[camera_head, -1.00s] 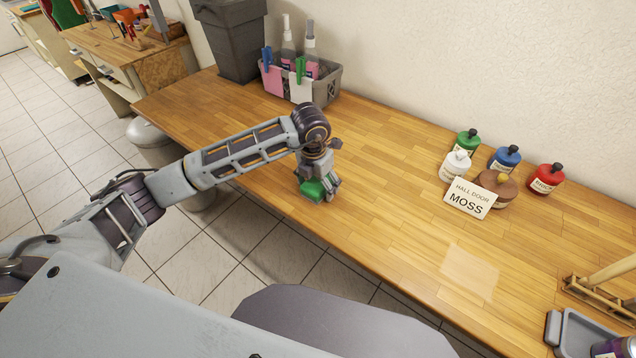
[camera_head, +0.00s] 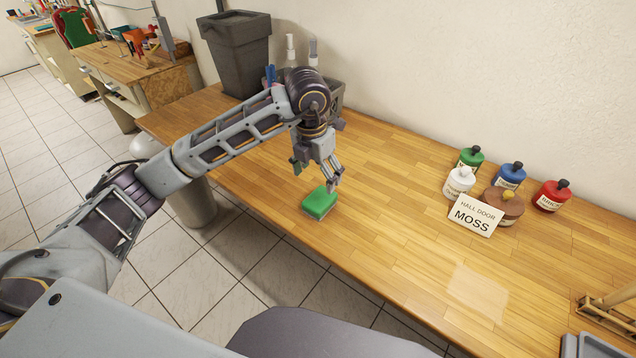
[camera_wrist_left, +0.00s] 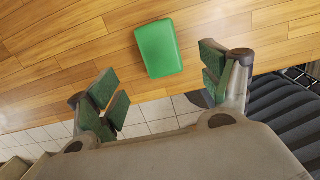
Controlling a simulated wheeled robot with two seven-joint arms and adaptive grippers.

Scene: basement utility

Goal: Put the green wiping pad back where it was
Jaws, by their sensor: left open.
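The green wiping pad (camera_head: 319,203) lies flat on the wooden bench near its front edge, green side up over a greyish underside. It also shows in the left wrist view (camera_wrist_left: 159,48), beyond and between the fingertips. My left gripper (camera_head: 316,171) is above and just behind the pad, open and empty, apart from it. In the left wrist view its two green-padded fingers (camera_wrist_left: 160,88) are spread wide with nothing between them. My right gripper is not in view.
On the wooden bench (camera_head: 400,190), several bottles (camera_head: 510,176) stand at the back right behind a "Hall Door Moss" card (camera_head: 476,215). A grey caddy (camera_head: 338,95) is partly hidden by my arm, beside a dark bin (camera_head: 238,50). The bench middle is clear.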

